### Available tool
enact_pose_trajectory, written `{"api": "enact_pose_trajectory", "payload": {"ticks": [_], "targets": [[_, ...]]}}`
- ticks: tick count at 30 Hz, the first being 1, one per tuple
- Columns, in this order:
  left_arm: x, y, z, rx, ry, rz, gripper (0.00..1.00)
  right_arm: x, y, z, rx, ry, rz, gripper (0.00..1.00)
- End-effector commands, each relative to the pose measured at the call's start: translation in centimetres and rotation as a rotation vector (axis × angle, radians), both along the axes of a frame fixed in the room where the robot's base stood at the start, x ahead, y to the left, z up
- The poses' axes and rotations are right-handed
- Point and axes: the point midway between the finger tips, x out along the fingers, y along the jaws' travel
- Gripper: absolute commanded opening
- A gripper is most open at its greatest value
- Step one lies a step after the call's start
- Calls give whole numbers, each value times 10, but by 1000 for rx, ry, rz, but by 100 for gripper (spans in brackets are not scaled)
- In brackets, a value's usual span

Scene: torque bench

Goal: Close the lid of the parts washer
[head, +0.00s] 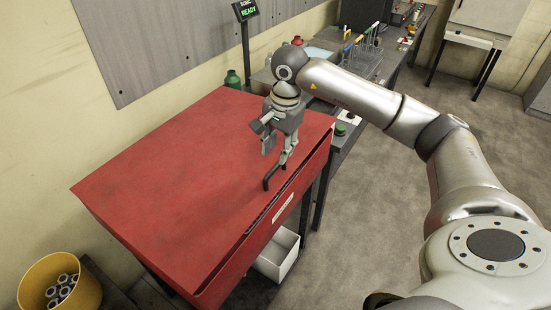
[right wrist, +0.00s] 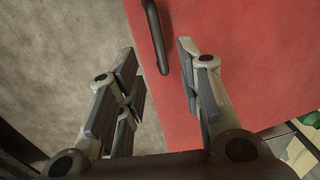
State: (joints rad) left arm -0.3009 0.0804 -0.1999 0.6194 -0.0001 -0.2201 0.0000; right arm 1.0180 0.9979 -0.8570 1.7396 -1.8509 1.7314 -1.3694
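The parts washer is a red box whose broad flat red lid (head: 190,180) lies low over it. A narrow dark gap shows along part of the front edge, above the front panel (head: 247,255); I cannot tell whether the lid is fully seated. A dark bar handle (head: 267,182) sits at the lid's front edge and also shows in the right wrist view (right wrist: 157,38). My right gripper (head: 277,155) is open and empty above the lid, close to the handle. In the wrist view the handle lies ahead, between the spread fingers (right wrist: 160,70). My left gripper is out of view.
A yellow bucket (head: 85,288) with metal cylinders stands at the lower left. A white bin (head: 277,257) sits below the washer's front. A display reading READY (head: 246,10) stands behind. A bench with racks and bottles extends to the back right. The floor (head: 375,200) in front is clear.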

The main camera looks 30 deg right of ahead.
Motion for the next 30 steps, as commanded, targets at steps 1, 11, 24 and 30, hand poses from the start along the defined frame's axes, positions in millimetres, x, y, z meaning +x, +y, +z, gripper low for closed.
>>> {"api": "enact_pose_trajectory", "payload": {"ticks": [1,11,24,30], "targets": [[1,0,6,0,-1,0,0,0,1,-9,1,6,-1,34],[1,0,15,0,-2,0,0,5,3,-50,2,1,1,34],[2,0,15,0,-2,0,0,6,3,-54,1,-1,1,20],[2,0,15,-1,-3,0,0,6,3,-54,2,-1,1,0]]}}
